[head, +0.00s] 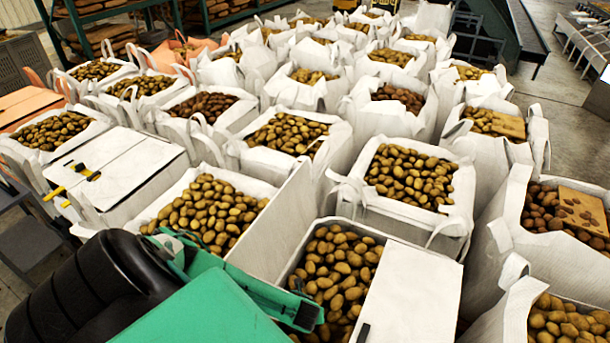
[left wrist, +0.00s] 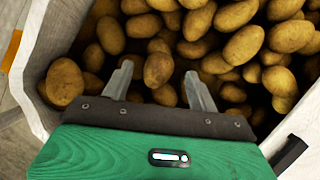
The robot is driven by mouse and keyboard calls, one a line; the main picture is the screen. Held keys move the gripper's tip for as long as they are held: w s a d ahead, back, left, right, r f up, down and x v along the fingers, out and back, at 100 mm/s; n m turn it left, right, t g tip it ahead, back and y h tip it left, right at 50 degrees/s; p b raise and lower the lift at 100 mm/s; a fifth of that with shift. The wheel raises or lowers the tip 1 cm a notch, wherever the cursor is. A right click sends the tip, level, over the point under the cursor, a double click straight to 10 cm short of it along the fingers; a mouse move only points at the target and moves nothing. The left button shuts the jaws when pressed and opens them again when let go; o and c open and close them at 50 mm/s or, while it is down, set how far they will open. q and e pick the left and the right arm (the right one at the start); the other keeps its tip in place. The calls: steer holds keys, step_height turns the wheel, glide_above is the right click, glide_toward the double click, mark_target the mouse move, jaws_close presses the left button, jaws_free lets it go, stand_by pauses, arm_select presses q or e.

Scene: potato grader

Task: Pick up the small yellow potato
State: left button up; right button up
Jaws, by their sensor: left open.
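Brown-yellow potatoes fill the white sack below my left gripper (left wrist: 158,72) in the left wrist view. The gripper is open, its two grey fingers apart and pointing into the sack. One small yellowish potato (left wrist: 158,68) lies between and just beyond the fingertips; I cannot tell whether they touch it. Several similar potatoes surround it, so I cannot tell for sure which is the small yellow one. In the head view my green and black left arm covers the lower left, and the fingers are hidden. My right gripper is not in view.
The sack's white wall (left wrist: 40,60) rises close on the left of the gripper. In the head view, rows of open white sacks of potatoes stand close together. A white board (head: 408,295) covers part of the near sack (head: 322,222). Yellow-and-black tools (head: 88,174) lie on another white board (head: 122,165).

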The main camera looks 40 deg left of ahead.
arm_select(q)
steer(key=shift+p+x, duration=0.3)
steer(key=shift+x, duration=1.2)
steer(key=c, duration=1.1)
